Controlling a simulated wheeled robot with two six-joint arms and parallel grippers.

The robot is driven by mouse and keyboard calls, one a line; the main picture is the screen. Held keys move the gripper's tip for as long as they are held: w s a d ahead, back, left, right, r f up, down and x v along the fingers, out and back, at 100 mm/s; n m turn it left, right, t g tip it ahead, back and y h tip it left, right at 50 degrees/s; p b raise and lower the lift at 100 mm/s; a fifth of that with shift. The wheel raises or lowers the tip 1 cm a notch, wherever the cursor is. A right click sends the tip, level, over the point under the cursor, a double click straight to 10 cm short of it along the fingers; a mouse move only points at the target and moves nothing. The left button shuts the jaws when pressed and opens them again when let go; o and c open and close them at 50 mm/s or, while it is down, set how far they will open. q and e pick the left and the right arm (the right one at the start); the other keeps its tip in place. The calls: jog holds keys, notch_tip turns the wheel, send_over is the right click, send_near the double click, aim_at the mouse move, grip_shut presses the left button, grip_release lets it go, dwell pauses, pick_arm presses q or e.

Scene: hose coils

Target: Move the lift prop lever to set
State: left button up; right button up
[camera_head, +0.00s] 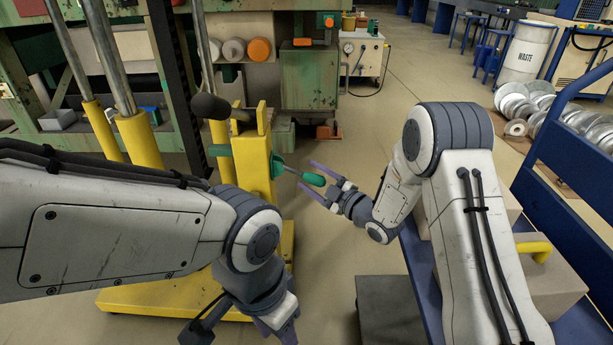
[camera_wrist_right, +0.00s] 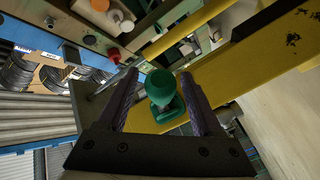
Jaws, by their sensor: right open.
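The lift prop lever has a green grip (camera_head: 314,179) on a short metal rod. It sticks out to the right and slightly down from a green pivot on a yellow post (camera_head: 255,168). My right gripper (camera_head: 317,181) is open, with its purple fingers on either side of the grip. In the right wrist view the round green grip end (camera_wrist_right: 160,83) shows between the two fingers, with gaps beside it; the green pivot (camera_wrist_right: 175,112) is partly behind it. My left gripper (camera_head: 278,328) is low at the bottom edge, partly cut off, away from the lever. I cannot read any set mark.
A dark-gripped handle (camera_head: 209,107) tops the yellow machine. Its yellow base (camera_head: 150,300) spreads over the floor at left. A blue cart (camera_head: 560,130) with a beige box (camera_head: 545,285) stands at right. Open floor (camera_head: 420,75) lies behind the lever.

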jog(key=shift+x, duration=1)
jog(key=shift+s, duration=0.1)
grip_shut()
dwell(0.6)
